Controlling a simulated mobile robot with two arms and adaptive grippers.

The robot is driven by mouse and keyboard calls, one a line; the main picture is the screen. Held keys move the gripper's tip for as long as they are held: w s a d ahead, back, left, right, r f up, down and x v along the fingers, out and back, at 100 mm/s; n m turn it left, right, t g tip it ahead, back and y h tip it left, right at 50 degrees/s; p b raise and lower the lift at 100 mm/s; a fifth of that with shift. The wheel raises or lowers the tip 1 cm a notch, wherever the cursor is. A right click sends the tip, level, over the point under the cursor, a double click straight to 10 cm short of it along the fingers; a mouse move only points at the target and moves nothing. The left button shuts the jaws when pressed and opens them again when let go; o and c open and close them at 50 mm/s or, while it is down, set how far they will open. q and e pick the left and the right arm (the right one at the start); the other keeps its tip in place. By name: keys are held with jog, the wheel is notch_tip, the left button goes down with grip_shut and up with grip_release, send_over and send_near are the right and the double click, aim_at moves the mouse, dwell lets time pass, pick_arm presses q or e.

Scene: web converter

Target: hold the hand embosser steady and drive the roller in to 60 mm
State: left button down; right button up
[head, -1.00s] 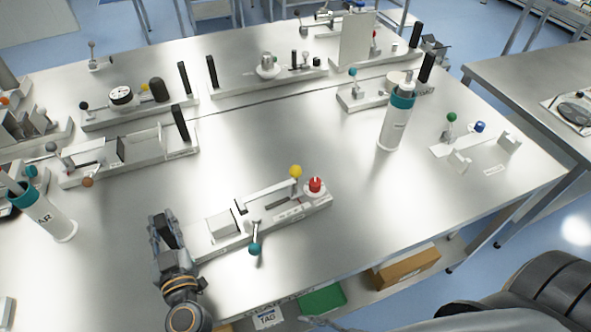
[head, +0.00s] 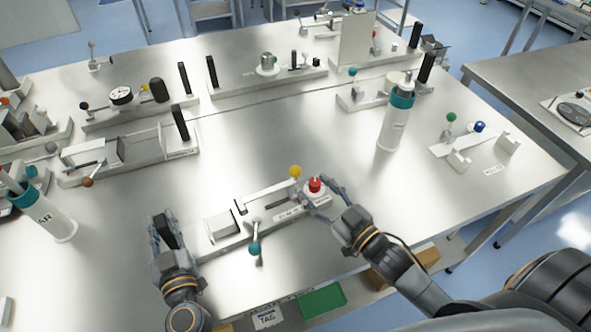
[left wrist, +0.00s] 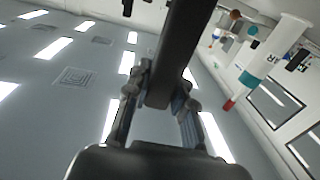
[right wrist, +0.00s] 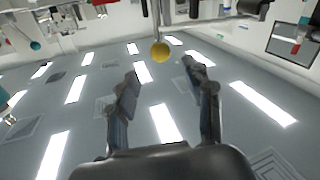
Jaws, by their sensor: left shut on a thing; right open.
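The hand embosser lies near the table's front edge, with a long pale base (head: 225,239), a yellow ball (head: 295,171), a red knob (head: 315,185) at its right end and a teal-tipped lever (head: 254,249). My left gripper (head: 162,232) is shut on the black upright grip (left wrist: 178,55) at the left end. My right gripper (head: 322,193) is open at the right end, its fingers spread around or beside the red knob; contact cannot be told. The yellow ball also shows beyond the open fingers in the right wrist view (right wrist: 160,51).
A white and teal bottle (head: 396,120) stands right of the embosser, another bottle (head: 45,208) at the left. Other fixtures, such as one with a black post (head: 180,122), stand behind. The table between is clear. A green tray (head: 323,300) lies below the front edge.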

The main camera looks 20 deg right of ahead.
aim_at(299, 175)
jog(key=x, duration=0.8)
jog(key=shift+w+a+f, duration=0.1)
jog(key=shift+a, duration=0.05)
grip_shut()
